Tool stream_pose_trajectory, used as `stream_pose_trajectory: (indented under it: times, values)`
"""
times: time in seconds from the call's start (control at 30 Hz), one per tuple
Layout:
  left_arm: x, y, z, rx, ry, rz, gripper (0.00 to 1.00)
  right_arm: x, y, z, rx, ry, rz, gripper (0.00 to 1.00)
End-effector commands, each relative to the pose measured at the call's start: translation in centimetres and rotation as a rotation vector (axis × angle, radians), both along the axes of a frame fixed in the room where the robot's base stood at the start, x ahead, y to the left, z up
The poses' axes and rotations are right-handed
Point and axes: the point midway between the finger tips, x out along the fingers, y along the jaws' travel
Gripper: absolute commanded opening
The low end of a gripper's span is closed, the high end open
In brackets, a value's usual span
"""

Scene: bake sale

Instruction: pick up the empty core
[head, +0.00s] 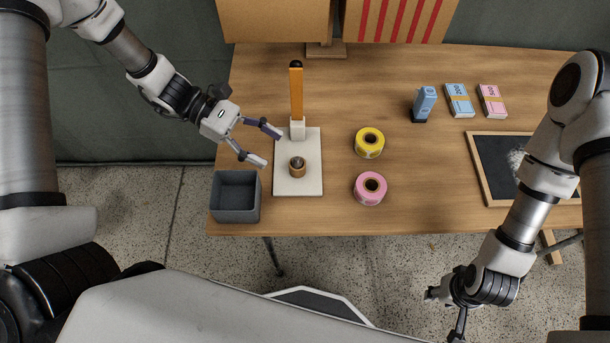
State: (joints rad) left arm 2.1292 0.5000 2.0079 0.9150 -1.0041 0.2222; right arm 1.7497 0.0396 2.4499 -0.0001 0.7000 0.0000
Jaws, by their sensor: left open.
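The empty core (297,170) is a short brown ring. It stands around a metal spindle on the white base plate of a dispenser (311,183), which has an orange upright (296,92) at its back. My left gripper (272,147) is open and empty. Its two fingers point right, just up and left of the core, with the tips over or near the plate's left edge; they do not touch the core. My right gripper (446,314) hangs low in front of the table, away from the core, and its fingers are hard to make out.
A grey open bin (236,216) stands left of the plate and looks empty. A yellow roll (369,143) and a pink roll (370,189) lie to the right. A blue stamp-like object (424,103), two banknote stacks (460,101) and a framed slate (493,165) are farther right.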

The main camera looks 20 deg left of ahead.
Motion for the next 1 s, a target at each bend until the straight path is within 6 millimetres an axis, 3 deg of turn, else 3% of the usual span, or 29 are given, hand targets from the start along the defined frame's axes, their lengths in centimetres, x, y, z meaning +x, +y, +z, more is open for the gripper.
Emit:
stream_pose_trajectory:
  times: [0.43, 0.67, 0.87, 1.0]
  values:
    - [-0.9, -6.1, -2.9, 0.004, 0.002, -0.006, 0.63, 0.0, 0.0, 0.1, 0.000, 0.000, 0.000, 0.40]
    - [-0.9, -6.6, -3.1, 0.002, 0.000, -0.002, 0.63, 0.0, 0.0, 0.1, 0.000, 0.000, 0.000, 0.40]
    - [-0.9, -6.6, -3.1, 0.002, 0.000, -0.002, 0.25, 0.0, 0.0, 0.1, 0.000, 0.000, 0.000, 0.40]
    - [-0.9, -6.6, -3.0, 0.002, 0.000, -0.002, 0.21, 0.0, 0.0, 0.1, 0.000, 0.000, 0.000, 0.40]
